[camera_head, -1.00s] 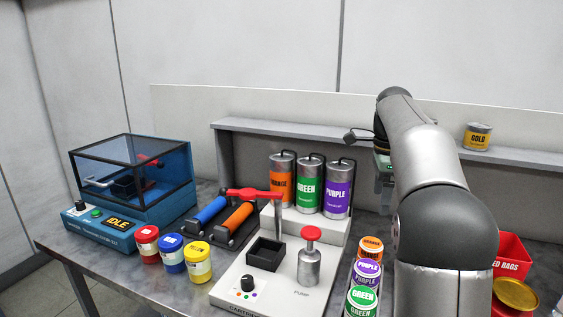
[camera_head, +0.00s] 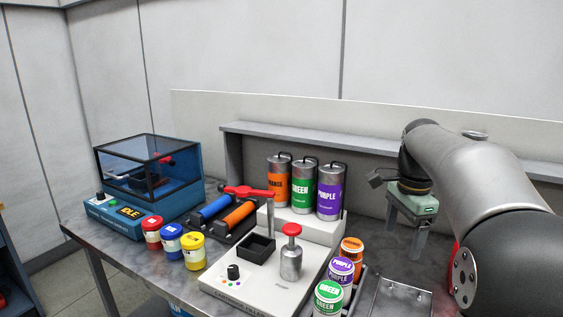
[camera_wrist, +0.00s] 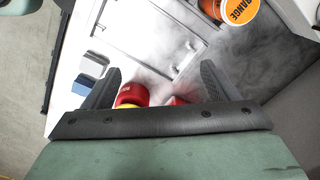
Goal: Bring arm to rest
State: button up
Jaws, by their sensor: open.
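My gripper (camera_head: 407,240) is in the head view at the right of the table, pointing down. Its two fingers are apart with nothing between them. In the wrist view, my gripper (camera_wrist: 168,90) shows both dark fingertips spread over the grey worktop. My arm reaches in from the right edge of the head view and covers the table's right end.
An orange-labelled can (camera_head: 351,250), a purple can (camera_head: 340,272) and a green can (camera_head: 328,297) stand left of my gripper. A metal tray (camera_head: 400,300) lies in front. A shelf (camera_head: 300,138) runs behind. Red objects (camera_wrist: 133,94) sit beneath the fingers.

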jog(key=s+a+f+n, duration=0.4)
jog(key=s+f+n, duration=0.1)
jog(key=s, duration=0.3)
jog(key=s+a+f+n, duration=0.3)
jog(key=s+f+n, duration=0.2)
jog(key=s, duration=0.3)
jog(key=s+a+f+n, duration=0.4)
jog(key=s+f+n, duration=0.2)
jog(key=s, duration=0.3)
jog(key=shift+a+f, duration=0.3)
jog(key=shift+f, duration=0.2)
